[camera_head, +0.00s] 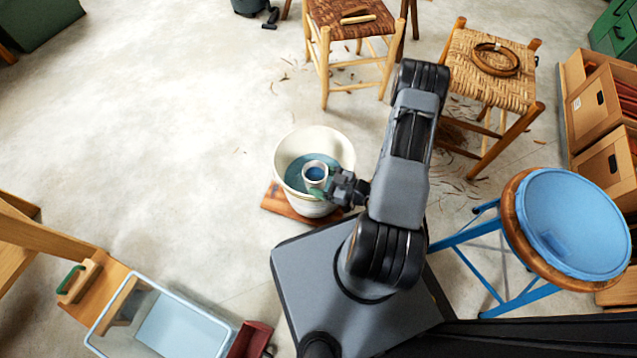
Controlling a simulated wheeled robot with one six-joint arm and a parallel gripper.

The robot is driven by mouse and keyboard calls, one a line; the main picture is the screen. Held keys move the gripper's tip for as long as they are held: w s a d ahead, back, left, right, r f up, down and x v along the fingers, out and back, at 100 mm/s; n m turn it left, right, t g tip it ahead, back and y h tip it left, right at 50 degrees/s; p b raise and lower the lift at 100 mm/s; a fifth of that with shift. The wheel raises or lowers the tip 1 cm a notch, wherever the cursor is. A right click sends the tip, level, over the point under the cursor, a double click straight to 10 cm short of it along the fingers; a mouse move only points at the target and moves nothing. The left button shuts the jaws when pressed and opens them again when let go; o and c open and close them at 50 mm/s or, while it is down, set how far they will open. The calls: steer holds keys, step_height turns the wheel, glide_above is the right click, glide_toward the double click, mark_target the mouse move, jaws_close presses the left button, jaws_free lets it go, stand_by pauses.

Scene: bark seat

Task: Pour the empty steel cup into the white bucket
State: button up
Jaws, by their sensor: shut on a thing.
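The white bucket (310,138) stands on a wooden board on the floor, left of my arm. Blue-green liquid shows inside it. My gripper (328,186) is shut on a small pale, steel-looking cup (306,179). The cup appears over the bucket's opening, roughly upright with its mouth toward the camera. The inside of the cup looks blue, like the liquid in the bucket; I cannot tell how full it is. The fingertips partly hide the cup's right side. Its height above the liquid is hard to judge.
The wooden board (274,203) shows under the bucket. A blue-topped stool (575,222) stands right of my arm, with woven chairs (488,82) behind. A clear bin (165,325) sits at the front left. Floor left of the bucket is clear.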

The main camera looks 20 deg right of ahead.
steer(key=shift+w+d+f+m+g+p, duration=0.25)
steer(key=shift+w+f+m, duration=0.15)
steer(key=shift+w, duration=0.25)
steer(key=shift+w+d+f+m+g+p, duration=0.1)
steer(key=shift+w+f+m+g+p, duration=0.15)
steer(key=shift+w+m, duration=0.25)
steer(key=shift+s+a+m+g+p, duration=0.1)
steer(key=shift+s+m+g+p, duration=0.1)
steer(key=shift+m+g+p, duration=0.35)
steer(key=shift+s+a+r+m+g+p, duration=0.1)
steer(key=shift+s+r+m+g+p, duration=0.1)
steer(key=shift+r+m+g+p, duration=0.95)
steer(key=shift+s+a+r+m+g+p, duration=0.1)
steer(key=shift+s+r+m+g+p, duration=0.4)
steer(key=shift+p, duration=1.25)
steer(key=shift+w+d+r+m+g+y+p, duration=0.15)
steer(key=shift+w+r+m+g+p, duration=0.2)
steer(key=shift+m+p, duration=0.6)
steer(key=shift+w+a+r+m+g+y+p, duration=0.15)
steer(key=shift+r+m+g+p, duration=0.3)
steer(key=shift+p, duration=0.9)
steer(key=shift+w+d+r+m+g+y+p, duration=0.15)
steer(key=shift+w+r+m+g+y+p, duration=0.1)
steer(key=shift+r+m+g+p, duration=0.3)
steer(key=shift+w+d+r+m+g+y+p, duration=0.15)
steer(key=shift+w+r+m+g+p, duration=0.2)
steer(key=shift+m+p, duration=0.35)
steer(key=shift+s, duration=0.1)
